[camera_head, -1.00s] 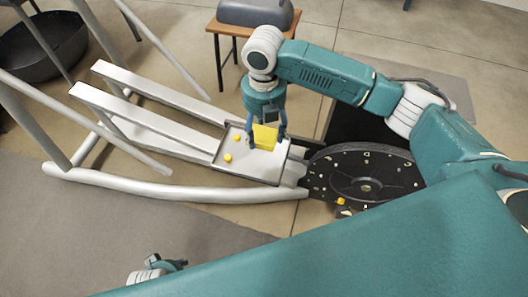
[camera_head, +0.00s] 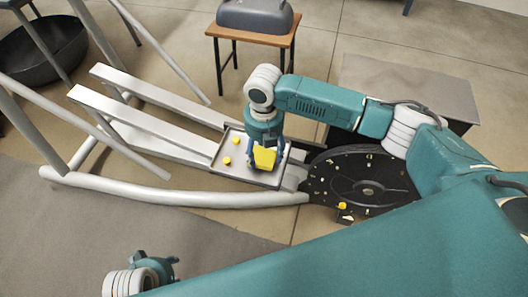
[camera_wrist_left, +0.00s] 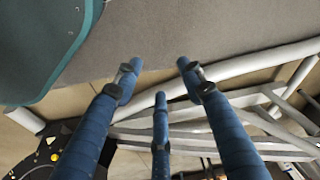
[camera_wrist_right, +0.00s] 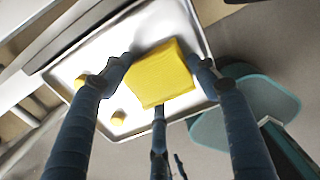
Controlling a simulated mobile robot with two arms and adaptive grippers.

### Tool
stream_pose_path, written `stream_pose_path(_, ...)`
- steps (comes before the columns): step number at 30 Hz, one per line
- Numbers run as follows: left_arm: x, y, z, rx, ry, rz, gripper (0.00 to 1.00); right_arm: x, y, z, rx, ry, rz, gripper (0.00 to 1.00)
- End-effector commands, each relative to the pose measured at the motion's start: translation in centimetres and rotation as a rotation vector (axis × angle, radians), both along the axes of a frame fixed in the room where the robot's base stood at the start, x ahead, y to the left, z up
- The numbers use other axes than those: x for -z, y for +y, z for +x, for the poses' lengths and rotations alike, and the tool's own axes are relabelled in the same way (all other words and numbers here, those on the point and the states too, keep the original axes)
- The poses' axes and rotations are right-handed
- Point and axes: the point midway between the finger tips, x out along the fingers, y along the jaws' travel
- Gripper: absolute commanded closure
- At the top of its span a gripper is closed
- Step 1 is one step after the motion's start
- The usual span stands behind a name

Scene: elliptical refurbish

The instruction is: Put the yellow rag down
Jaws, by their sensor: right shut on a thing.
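The yellow rag (camera_head: 264,159) is a small folded block at the right part of a shallow metal tray (camera_head: 224,170). My right gripper (camera_head: 266,152) comes down on it from above and is shut on it. In the right wrist view the rag (camera_wrist_right: 160,76) sits between the fingers over the tray's bright floor (camera_wrist_right: 95,62). I cannot tell whether its underside touches the tray. My left gripper (camera_head: 168,262) is at the bottom left, partly hidden by my body; in the left wrist view its fingers (camera_wrist_left: 155,80) are spread and empty.
Two yellow knobs (camera_head: 227,161) stand at the tray's left side. Pale beams and curved tubes (camera_head: 170,195) lie left of it. A black round disc (camera_head: 368,190) is at the right. A small table with a grey case (camera_head: 254,17) stands behind.

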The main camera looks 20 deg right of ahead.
Motion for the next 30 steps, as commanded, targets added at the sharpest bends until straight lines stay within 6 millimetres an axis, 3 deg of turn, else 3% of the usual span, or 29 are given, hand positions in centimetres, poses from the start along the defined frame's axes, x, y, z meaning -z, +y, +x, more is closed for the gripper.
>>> stream_pose_path(1, 0.1, 0.0, 0.0, 0.000, 0.002, 0.000, 0.60, 0.2, 0.0, -0.1, 0.000, 0.001, 0.000, 0.65)
stream_pose_path(2, 0.2, 0.0, -0.1, 0.000, 0.003, 0.001, 0.60, 0.3, 0.0, 0.0, 0.000, 0.001, 0.000, 0.39)
stream_pose_path(3, 0.3, 0.0, -0.1, 0.000, 0.004, 0.001, 0.60, 0.2, 0.0, 0.0, 0.000, 0.001, 0.000, 0.33)
stream_pose_path(12, 0.3, 0.0, -0.1, 0.000, 0.004, 0.001, 0.60, 0.1, 0.0, 0.0, 0.000, 0.000, 0.000, 0.33)
stream_pose_path(16, 0.1, -0.1, 0.1, 0.001, -0.002, -0.001, 0.60, -1.2, 0.0, 0.1, 0.000, -0.001, 0.002, 0.33)
stream_pose_path(30, 8.0, 0.1, -1.7, 0.008, 0.045, 0.003, 0.60, -10.4, 0.0, 0.0, 0.000, 0.000, 0.000, 0.33)
